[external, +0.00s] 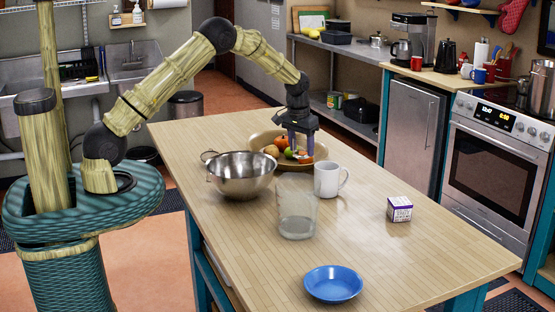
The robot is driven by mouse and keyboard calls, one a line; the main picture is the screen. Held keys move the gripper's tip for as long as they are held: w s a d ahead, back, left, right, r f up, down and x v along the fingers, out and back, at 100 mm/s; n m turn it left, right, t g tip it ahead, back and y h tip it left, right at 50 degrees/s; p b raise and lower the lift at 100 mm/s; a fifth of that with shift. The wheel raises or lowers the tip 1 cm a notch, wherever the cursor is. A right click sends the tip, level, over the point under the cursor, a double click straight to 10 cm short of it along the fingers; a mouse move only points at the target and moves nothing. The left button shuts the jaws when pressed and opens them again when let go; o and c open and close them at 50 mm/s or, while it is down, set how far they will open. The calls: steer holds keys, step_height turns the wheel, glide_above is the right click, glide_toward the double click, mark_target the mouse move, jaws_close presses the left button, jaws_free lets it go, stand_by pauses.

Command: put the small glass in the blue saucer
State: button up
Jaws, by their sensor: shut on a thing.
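The blue saucer (333,284) lies empty near the table's front edge. My gripper (302,155) points down at the near side of the fruit bowl, well behind the saucer. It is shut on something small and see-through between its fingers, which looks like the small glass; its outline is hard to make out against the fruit. A larger clear glass (297,212) stands upright on the table between my gripper and the saucer.
A white mug (329,180) stands beside the larger glass. A steel bowl (240,177) is to the left, and a tan fruit bowl (258,139) is behind. A small purple-and-white box (399,209) sits to the right. The table around the saucer is clear.

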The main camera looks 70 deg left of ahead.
mark_target(336, 290)
steer(key=s+d+m+b, duration=0.2)
steer(key=d+m, duration=0.3)
steer(key=d, duration=2.5)
steer(key=shift+s+d+h, duration=0.15)
steer(key=shift+s+h, duration=0.15)
steer(key=shift+s, duration=0.05)
steer(key=s+d+m, duration=0.1)
steer(key=s+d, duration=0.1)
steer(key=d, duration=0.2)
steer(key=s+d+b, duration=0.1)
steer(key=s+d, duration=0.1)
steer(key=d, duration=0.2)
steer(key=s+d+m, duration=0.1)
steer(key=s+d, duration=0.1)
steer(key=d, duration=0.3)
steer(key=shift+s+r+m+h+b, duration=0.1)
steer(key=shift+s+m+h+b, duration=0.2)
steer(key=s+d+m, duration=0.2)
steer(key=s+d, duration=0.6)
steer(key=d, duration=0.1)
steer(key=shift+d+r+b, duration=0.15)
steer(key=shift+d+b, duration=0.1)
steer(key=shift+b, duration=0.15)
steer(key=shift+s, duration=0.1)
